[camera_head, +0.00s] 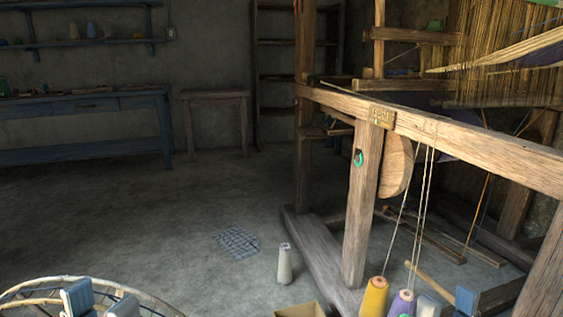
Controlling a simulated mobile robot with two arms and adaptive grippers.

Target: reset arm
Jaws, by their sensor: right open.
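My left gripper (100,298) is at the bottom left edge, in front of a round wooden rim. Its two blue-grey fingertips stand apart with nothing seen between them. My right gripper (446,301) is at the bottom edge right of centre, beside the yarn cones at the loom's foot. Its fingertips are apart, and I see nothing held. The rest of both grippers is cut off by the frame's lower edge.
The wooden handloom (460,142) fills the right side. A yellow cone (375,297) and a purple cone (402,304) stand beside my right gripper. A pale cone (285,264) stands on the floor near a checked cloth (238,242). The round rim (40,284) lies bottom left. Middle floor is mostly clear.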

